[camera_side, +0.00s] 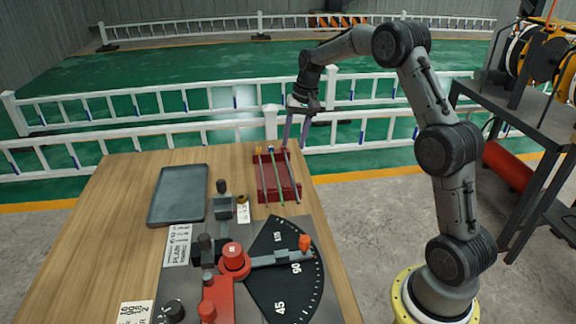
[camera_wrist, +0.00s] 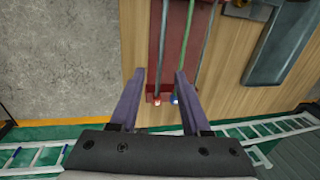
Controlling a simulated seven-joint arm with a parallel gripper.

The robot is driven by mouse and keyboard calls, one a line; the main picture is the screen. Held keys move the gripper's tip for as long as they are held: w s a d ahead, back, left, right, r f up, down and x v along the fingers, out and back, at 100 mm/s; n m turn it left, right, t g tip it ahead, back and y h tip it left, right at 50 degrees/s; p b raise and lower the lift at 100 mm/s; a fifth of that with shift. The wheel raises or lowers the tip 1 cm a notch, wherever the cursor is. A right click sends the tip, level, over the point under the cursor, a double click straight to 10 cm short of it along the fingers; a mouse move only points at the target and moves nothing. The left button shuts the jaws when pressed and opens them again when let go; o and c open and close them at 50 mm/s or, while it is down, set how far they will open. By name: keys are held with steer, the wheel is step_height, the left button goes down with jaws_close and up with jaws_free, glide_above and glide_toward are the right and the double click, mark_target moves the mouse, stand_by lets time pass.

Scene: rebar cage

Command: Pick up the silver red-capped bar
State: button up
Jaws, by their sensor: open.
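The silver red-capped bar (camera_wrist: 163,50) lies in the red holder, its red cap (camera_wrist: 157,102) showing between my two purple fingers in the wrist view. In the side view this bar (camera_side: 292,178) is the rightmost one. My gripper (camera_wrist: 157,75) is open and empty, pointing down at the capped end of the bar; it also shows in the side view (camera_side: 294,146) at the holder's far end. Whether the fingers reach down to the bar's height is hard to tell. The right finger is close to a blue cap (camera_wrist: 175,99).
A green bar (camera_side: 277,180) lies beside the red-capped bar, and another silver bar (camera_side: 263,180) lies further left. They rest in the red holder (camera_side: 294,192). A grey tray (camera_side: 178,195) and a bending tool with a red hub (camera_side: 233,260) occupy the wooden table.

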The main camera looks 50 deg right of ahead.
mark_target(288, 163)
steer(key=shift+w+a+f, duration=0.15)
steer(key=shift+w+f, duration=0.05)
steer(key=shift+f, duration=0.85)
steer(key=shift+w+a+f, duration=0.1)
steer(key=shift+w+f, duration=0.05)
steer(key=shift+f, duration=0.95)
steer(key=shift+w+a+f, duration=0.15)
steer(key=shift+w+f, duration=0.05)
steer(key=shift+f, duration=0.85)
jaws_close()
steer(key=shift+r, duration=0.1)
